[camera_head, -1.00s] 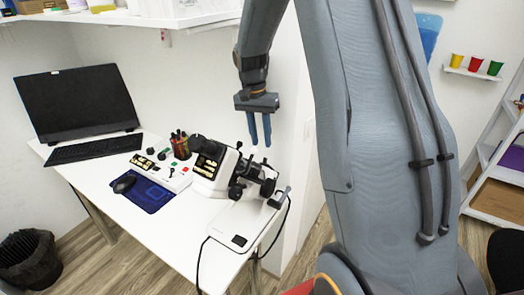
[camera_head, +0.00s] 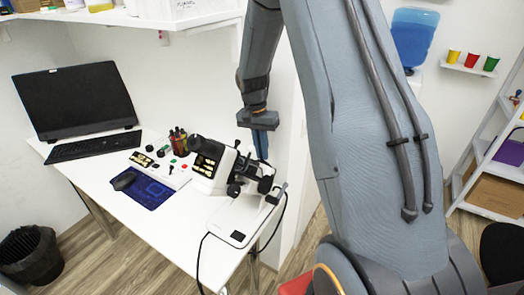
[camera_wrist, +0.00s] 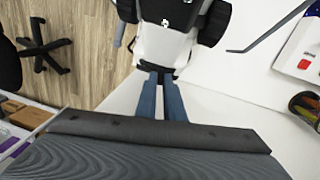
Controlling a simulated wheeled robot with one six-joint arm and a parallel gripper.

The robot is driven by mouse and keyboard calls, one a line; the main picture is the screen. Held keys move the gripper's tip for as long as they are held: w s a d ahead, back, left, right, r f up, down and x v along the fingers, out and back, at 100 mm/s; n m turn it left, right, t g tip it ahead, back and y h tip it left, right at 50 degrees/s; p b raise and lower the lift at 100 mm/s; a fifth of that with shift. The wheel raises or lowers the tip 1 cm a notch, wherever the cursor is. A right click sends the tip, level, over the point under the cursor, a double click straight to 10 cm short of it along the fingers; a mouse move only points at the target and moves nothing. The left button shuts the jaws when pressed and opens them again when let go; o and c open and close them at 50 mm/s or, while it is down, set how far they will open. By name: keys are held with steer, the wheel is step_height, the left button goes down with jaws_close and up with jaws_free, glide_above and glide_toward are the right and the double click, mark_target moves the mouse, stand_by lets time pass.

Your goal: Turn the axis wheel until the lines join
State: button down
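The eye-test instrument (camera_head: 205,182) is a white and black device on the white desk, with black round knobs (camera_head: 234,189) on its right side. I cannot tell for sure which part is the axis wheel, and no joined or broken lines are readable. My gripper (camera_head: 263,157) points down just above the instrument's right end. In the wrist view, my gripper (camera_wrist: 161,73) has two blue fingers with a narrow gap between them. Their tips overlap the near dark edge of the white instrument body (camera_wrist: 162,45); contact cannot be told. Black knobs (camera_wrist: 215,22) flank the body.
The desk (camera_head: 205,250) also carries a monitor (camera_head: 75,97), keyboard (camera_head: 93,146), mouse (camera_head: 124,181) on a blue mat, a control panel (camera_head: 160,168) and a pen cup (camera_head: 179,146). Black cables hang at the desk's right edge. A wall shelf (camera_head: 175,22) overhangs the back.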

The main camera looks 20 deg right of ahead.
steer(key=shift+w+a+f+n+g+h+b, duration=0.2)
steer(key=shift+w+a+n+g+h+b, duration=0.35)
steer(key=shift+n+b, duration=0.15)
steer(key=c, duration=1.9)
jaws_free()
steer(key=shift+r, duration=0.1)
steer(key=shift+o, duration=0.2)
steer(key=shift+s+d, duration=0.1)
